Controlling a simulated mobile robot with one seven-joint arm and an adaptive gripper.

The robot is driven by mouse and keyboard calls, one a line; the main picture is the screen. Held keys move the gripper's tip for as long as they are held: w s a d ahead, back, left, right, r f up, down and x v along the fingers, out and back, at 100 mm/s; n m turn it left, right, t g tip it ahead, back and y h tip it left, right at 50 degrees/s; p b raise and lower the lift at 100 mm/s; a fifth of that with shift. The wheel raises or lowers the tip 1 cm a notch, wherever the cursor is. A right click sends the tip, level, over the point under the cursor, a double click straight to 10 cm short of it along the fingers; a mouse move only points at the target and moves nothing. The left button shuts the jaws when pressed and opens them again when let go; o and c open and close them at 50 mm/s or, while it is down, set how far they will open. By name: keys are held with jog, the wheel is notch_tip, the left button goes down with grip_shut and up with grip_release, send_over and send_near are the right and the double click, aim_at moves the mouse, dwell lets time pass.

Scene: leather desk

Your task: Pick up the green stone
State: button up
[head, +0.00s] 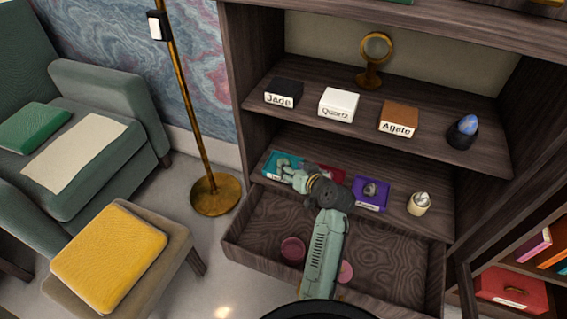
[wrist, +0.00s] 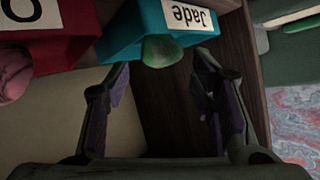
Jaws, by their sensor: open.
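The green stone (wrist: 162,50) shows in the wrist view at the edge of a teal box (wrist: 138,28) with a white "Jade" label. My gripper (wrist: 163,78) is open and empty, with one finger on each side of the picture and the stone ahead of the gap between them. I see no finger touching the stone. In the head view my gripper (head: 288,177) reaches over the lower shelf at the teal box (head: 272,157). I cannot clearly tell the stone from the gripper there.
A red box (wrist: 62,50) with a pink stone (wrist: 14,82) is beside the teal one. A purple box (head: 369,206) and a cream cup (head: 418,208) stand to the right. The upper shelf (head: 450,97) is above; an open drawer (head: 390,275) lies below my arm.

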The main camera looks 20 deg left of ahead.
jog(key=p+x, duration=0.1)
jog(key=x, duration=0.4)
jog(key=shift+s, duration=0.2)
jog(key=shift+c, duration=0.5)
jog(key=c, duration=0.9)
